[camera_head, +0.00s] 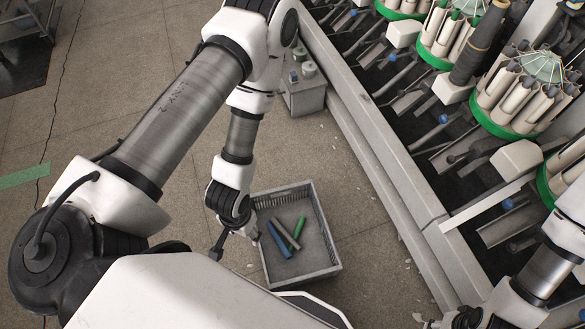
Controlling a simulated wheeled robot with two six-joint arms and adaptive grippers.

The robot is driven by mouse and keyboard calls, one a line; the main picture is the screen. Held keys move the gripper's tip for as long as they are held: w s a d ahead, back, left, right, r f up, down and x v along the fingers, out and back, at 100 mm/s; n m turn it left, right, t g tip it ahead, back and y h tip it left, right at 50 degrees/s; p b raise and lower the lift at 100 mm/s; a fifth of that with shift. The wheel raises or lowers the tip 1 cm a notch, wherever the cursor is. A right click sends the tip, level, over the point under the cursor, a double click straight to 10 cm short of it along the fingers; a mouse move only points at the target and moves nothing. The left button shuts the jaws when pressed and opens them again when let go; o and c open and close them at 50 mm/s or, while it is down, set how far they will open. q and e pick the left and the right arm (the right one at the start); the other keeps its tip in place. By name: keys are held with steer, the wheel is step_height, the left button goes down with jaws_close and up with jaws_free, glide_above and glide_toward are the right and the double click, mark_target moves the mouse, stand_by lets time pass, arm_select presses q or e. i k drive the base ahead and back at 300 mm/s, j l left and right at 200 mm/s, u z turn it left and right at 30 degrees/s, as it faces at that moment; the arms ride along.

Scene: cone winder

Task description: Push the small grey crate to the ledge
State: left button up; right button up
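The small grey crate (308,262) sits on the floor in the lower middle of the head view. It holds a blue tube (279,240), a green tube (285,233) and a grey tube (299,227). My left gripper (232,240) is low at the crate's left side, close to its wall. I cannot tell whether it touches the crate, or how far its fingers are apart. The ledge (385,165) is a long pale grey step along the machine's base, right of the crate with a strip of floor between. My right gripper (452,320) is at the bottom right, partly cut off.
A grey box (304,98) with small items on top stands against the ledge farther back. The winding machine (440,130) with green-rimmed tube holders fills the right. Small scraps lie on the floor near the ledge. The floor (350,215) between crate and ledge is mostly clear.

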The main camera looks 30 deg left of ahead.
mark_target(313, 262)
steer(key=k+j+z, duration=0.15)
steer(key=k+j, duration=0.25)
steer(key=j, duration=0.25)
steer(key=k+j+z, duration=0.1)
steer(key=k+j, duration=0.3)
steer(key=j, duration=0.2)
steer(key=k+j+z, duration=0.15)
steer(key=k+j, duration=0.3)
steer(key=i+j, duration=0.1)
steer(key=j, duration=0.25)
steer(key=i+j+u, duration=0.1)
steer(key=j, duration=0.3)
steer(key=i+j, duration=0.1)
steer(key=j, duration=0.25)
